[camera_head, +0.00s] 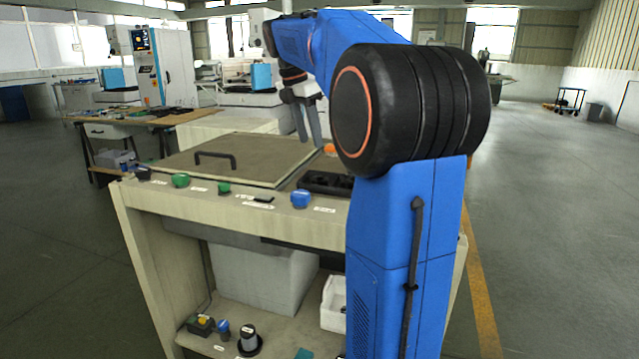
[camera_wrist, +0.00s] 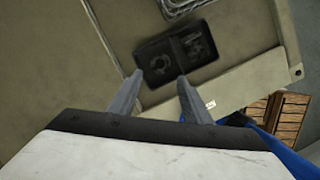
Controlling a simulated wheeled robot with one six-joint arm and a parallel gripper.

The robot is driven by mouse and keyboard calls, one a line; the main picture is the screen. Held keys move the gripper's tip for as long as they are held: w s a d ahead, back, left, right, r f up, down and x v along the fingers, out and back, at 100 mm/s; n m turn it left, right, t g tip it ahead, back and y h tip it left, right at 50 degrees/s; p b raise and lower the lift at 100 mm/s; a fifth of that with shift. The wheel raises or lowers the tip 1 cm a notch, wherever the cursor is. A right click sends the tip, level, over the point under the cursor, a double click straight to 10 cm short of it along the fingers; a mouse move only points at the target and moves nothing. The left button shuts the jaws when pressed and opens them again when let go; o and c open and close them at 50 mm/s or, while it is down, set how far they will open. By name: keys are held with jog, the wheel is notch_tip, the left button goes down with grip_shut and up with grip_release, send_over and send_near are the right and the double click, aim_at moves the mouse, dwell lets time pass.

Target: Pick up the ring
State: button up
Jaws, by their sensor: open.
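A dark ring (camera_wrist: 159,62) shows in the wrist view, lying in the left part of a black tray (camera_wrist: 153,47). It is dark on dark, so its outline is faint. The tray sits on the bench top; in the head view the tray (camera_head: 318,186) is partly behind my arm and the ring cannot be made out. My gripper (camera_wrist: 160,79) is open and empty, its fingertips above the tray's near edge in the picture. In the head view my gripper (camera_head: 308,139) points down over the bench, apart from its surface.
Another dark item (camera_wrist: 194,43) lies in the tray's right part. The bench (camera_head: 140,205) has a flat panel with a black handle (camera_head: 215,158) and several coloured knobs, one blue (camera_head: 301,198), along the front. An orange object (camera_head: 330,148) is near my gripper. Wooden crates (camera_wrist: 290,115) stand at right.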

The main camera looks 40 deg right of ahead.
send_over(315, 180)
notch_tip(315, 180, down, 7)
jog(key=shift+r, duration=0.1)
jog(key=shift+a+x, duration=0.2)
jog(key=shift+x, duration=2.55)
jog(key=c, duration=0.9)
